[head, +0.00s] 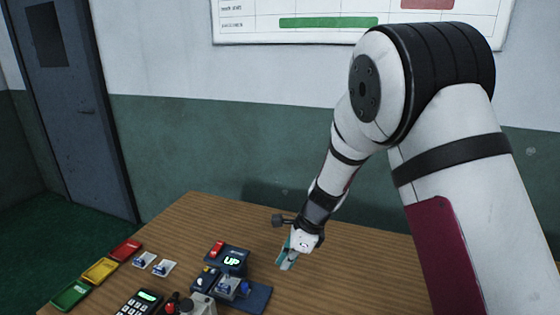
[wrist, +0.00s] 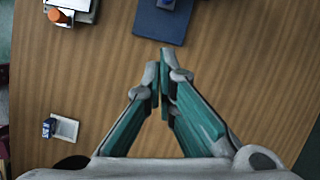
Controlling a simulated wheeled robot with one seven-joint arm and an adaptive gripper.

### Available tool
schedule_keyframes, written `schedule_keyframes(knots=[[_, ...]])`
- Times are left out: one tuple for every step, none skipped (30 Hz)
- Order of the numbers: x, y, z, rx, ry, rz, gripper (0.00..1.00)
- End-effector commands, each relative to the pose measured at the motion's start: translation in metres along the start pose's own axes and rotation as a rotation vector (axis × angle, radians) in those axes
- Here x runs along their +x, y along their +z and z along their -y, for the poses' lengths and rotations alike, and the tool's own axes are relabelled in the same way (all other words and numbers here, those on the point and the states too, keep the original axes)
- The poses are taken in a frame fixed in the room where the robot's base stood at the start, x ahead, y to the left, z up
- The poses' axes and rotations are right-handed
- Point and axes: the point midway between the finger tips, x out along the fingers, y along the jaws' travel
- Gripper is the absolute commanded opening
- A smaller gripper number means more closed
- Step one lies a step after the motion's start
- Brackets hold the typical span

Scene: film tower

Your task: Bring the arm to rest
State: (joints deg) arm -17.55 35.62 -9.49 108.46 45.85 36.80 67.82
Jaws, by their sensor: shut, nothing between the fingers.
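My arm reaches down from the right in the head view, bent at the elbow. My gripper (head: 285,265) points down over the wooden table (head: 345,285), to the right of a dark blue device with a lit "UP" display (head: 232,261). In the wrist view my gripper (wrist: 160,60) has its teal fingers closed together at the tips, with nothing between them. The tips show just below a dark blue plate (wrist: 160,22). I cannot tell exactly how high the fingers are above the table.
Red (head: 125,250), yellow (head: 99,271) and green (head: 71,294) trays line the table's left edge. Small white cards with blue items (head: 164,268) lie beside them. A keypad (head: 139,303) stands at the front. Bare tabletop lies right of my gripper.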

Motion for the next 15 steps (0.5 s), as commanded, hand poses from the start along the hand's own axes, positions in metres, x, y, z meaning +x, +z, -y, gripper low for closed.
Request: schedule_keyframes(knots=[[-0.022,0.003,-0.003,-0.054,-0.014,0.006,0.0],[-0.034,0.004,-0.005,-0.094,-0.021,0.008,0.0],[-0.051,0.005,-0.011,-0.152,-0.028,0.008,0.0],[-0.064,0.005,-0.015,-0.198,-0.035,0.007,0.0],[-0.077,0.006,-0.019,-0.244,-0.041,0.006,0.0],[-0.093,0.006,-0.026,-0.305,-0.049,0.003,0.0],[-0.104,0.005,-0.031,-0.351,-0.054,-0.001,0.0],[-0.116,0.005,-0.037,-0.396,-0.059,-0.005,0.0],[-0.131,0.004,-0.044,-0.458,-0.068,-0.012,0.0],[-0.141,0.003,-0.05,-0.503,-0.074,-0.019,0.0],[-0.152,0.001,-0.056,-0.548,-0.079,-0.026,0.0],[-0.165,-0.001,-0.065,-0.608,-0.085,-0.036,0.0],[-0.175,-0.002,-0.072,-0.654,-0.091,-0.045,0.0],[-0.184,-0.004,-0.079,-0.698,-0.095,-0.056,0.0],[-0.196,-0.007,-0.088,-0.758,-0.102,-0.07,0.0]])
